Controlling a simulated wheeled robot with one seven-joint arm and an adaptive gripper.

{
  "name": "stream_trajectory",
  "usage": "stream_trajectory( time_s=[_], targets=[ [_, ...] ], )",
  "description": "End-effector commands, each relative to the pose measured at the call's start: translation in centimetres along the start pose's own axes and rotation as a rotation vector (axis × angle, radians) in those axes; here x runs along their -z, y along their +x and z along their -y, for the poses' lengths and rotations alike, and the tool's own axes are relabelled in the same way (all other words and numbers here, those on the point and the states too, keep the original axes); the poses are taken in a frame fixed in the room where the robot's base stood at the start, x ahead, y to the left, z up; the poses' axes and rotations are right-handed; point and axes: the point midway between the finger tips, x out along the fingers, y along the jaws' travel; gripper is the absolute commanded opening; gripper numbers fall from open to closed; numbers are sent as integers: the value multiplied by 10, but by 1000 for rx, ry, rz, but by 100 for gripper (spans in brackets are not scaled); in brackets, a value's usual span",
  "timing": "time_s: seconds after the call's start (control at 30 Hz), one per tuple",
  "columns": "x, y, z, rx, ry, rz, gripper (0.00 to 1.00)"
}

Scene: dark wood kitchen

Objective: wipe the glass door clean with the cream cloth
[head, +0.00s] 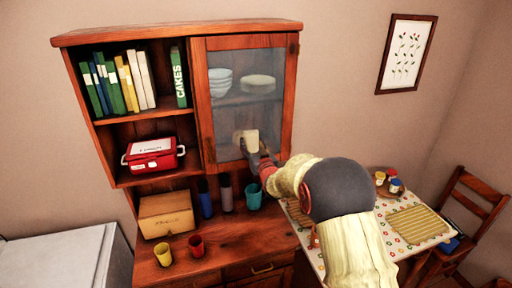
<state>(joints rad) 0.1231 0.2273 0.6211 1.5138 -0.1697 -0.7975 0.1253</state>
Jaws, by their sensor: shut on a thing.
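The glass door (279,91) is the right-hand door of the wooden hutch, a pane in a brown frame, and looks closed. Bowls and a cream dish show behind the pane. My gripper (249,150) is in front of the lower middle of the pane and is shut on the cream cloth (250,138), a small pale block shape. The cloth looks close to or against the glass; I cannot tell if it touches. My arm hides part of the hutch's lower right side. I cannot make out clear marks on the pane.
Books (120,82) and a red box (153,154) fill the open shelves at left. A wooden box (166,214), a yellow cup (163,254), a red cup (196,245) and a teal cup (253,196) stand on the counter. A set table (399,248) and chair (476,207) are at right.

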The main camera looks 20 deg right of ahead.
Motion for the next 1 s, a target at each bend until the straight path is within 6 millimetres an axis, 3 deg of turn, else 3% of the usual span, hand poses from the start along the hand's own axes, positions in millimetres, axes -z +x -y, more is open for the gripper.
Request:
stream_trajectory(
  time_s=[1.0],
  targets=[
    [-1, -1, 63, 4, -2, -3, 26]
  ],
)
